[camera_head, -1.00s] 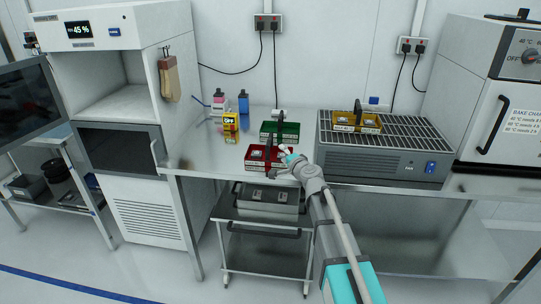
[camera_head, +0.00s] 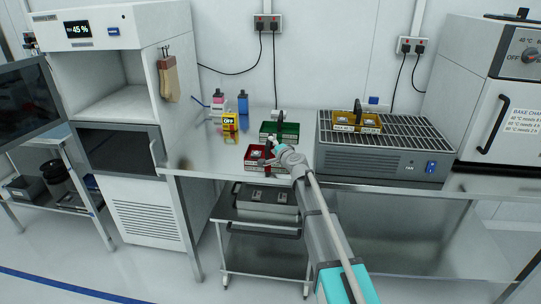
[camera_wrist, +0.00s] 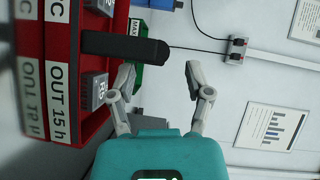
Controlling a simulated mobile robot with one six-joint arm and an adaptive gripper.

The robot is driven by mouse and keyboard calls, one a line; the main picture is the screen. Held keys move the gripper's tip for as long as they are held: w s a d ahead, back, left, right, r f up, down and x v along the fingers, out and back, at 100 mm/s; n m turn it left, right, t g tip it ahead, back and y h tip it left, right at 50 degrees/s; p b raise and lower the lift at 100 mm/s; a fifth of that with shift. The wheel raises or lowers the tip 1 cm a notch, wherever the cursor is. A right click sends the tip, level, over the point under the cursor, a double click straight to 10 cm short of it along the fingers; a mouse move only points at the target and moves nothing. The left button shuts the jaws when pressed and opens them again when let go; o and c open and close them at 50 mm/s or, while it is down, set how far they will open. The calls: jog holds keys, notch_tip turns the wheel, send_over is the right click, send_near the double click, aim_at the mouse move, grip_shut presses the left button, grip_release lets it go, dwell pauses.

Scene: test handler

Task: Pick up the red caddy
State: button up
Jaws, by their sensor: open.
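The red caddy (camera_head: 254,153) sits on the metal bench near its front edge, with labels on its front. In the wrist view the caddy (camera_wrist: 120,20) fills the left side. It holds grey square parts, and one label reads "OUT 15 h". Its black handle (camera_wrist: 125,46) points towards the space just ahead of my fingertips. My gripper (camera_head: 268,150) is over the caddy's right part in the head view and partly hides it. In the wrist view my gripper (camera_wrist: 158,72) is open, with nothing between its fingers. Whether a finger touches the handle cannot be told.
A green caddy (camera_head: 290,130) stands right behind the red one. A yellow caddy (camera_head: 371,122) sits on the grilled fan unit (camera_head: 335,160) to the right. A yellow box (camera_head: 230,121) and bottles stand back left. Bare bench lies left of the red caddy.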

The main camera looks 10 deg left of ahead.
jog(key=shift+w+d+x, duration=0.1)
jog(key=shift+d+x, duration=0.05)
jog(key=shift+x, duration=0.75)
jog(key=shift+w+d+x, duration=0.1)
jog(key=shift+d+x, duration=0.1)
jog(key=shift+x, duration=0.75)
jog(key=shift+w+a+f, duration=0.1)
jog(key=shift+w+a, duration=0.3)
jog(key=shift+w, duration=0.2)
grip_shut()
